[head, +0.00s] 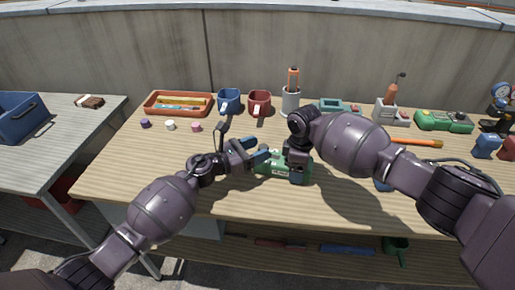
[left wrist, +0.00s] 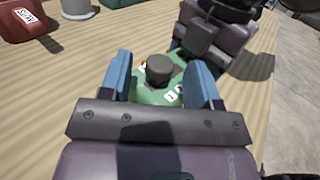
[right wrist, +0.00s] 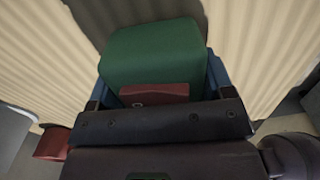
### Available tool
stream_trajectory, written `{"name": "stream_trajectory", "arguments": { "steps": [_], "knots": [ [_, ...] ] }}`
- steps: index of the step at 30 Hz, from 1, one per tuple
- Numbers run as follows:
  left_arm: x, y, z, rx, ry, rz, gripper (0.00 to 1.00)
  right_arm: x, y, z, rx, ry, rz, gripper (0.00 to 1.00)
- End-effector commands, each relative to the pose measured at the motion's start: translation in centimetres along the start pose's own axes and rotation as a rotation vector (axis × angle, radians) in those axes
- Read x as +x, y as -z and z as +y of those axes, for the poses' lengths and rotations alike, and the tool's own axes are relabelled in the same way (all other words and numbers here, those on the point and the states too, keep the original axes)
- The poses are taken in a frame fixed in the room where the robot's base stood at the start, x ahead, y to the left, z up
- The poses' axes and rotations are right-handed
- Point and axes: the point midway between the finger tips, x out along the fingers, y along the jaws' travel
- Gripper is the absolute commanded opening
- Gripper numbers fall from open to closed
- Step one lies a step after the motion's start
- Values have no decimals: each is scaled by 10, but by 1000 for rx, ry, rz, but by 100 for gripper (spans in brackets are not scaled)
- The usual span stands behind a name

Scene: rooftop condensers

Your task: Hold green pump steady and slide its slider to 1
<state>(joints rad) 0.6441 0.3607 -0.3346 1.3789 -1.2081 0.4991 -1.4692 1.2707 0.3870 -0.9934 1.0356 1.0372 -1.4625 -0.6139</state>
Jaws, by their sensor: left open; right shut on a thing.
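The green pump (head: 268,168) lies on the wooden table near its front middle. My right gripper (head: 297,172) is shut on it from above at its right part. In the right wrist view its green body (right wrist: 152,50) sits between the blue fingers, with a dark red part (right wrist: 155,92) showing near the palm. My left gripper (head: 262,158) is open at the pump's left part. In the left wrist view its blue fingers (left wrist: 160,85) stand on either side of a dark knob (left wrist: 160,68) on the pump, with gaps visible. White marks (left wrist: 172,95) show beside the knob.
An orange tray (head: 178,113), a blue mug (head: 228,100), a red mug (head: 259,103) and a grey cup (head: 290,103) stand behind. Another green device (head: 443,121) sits at the back right. The table's left front is mostly clear.

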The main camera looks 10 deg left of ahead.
Motion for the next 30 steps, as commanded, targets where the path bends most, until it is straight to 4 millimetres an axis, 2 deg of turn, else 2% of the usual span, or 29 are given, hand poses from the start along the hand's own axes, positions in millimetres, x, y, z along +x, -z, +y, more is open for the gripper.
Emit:
{"name": "stream_trajectory", "arguments": {
  "steps": [12, 18, 24, 30],
  "knots": [
    [-74, 1, 0, 1, -1, 3, 56, 0, 1, 0, -2, 0, 1, 31],
    [-102, 1, 0, -1, -1, 3, 56, 0, 1, 0, -2, 0, 1, 31],
    [-114, 0, 0, 0, -1, 2, 56, 0, 1, 0, -2, 0, 0, 31],
    [-114, 0, 0, 0, -1, 1, 56, 0, 1, 0, -1, 0, 0, 31]
  ]
}}
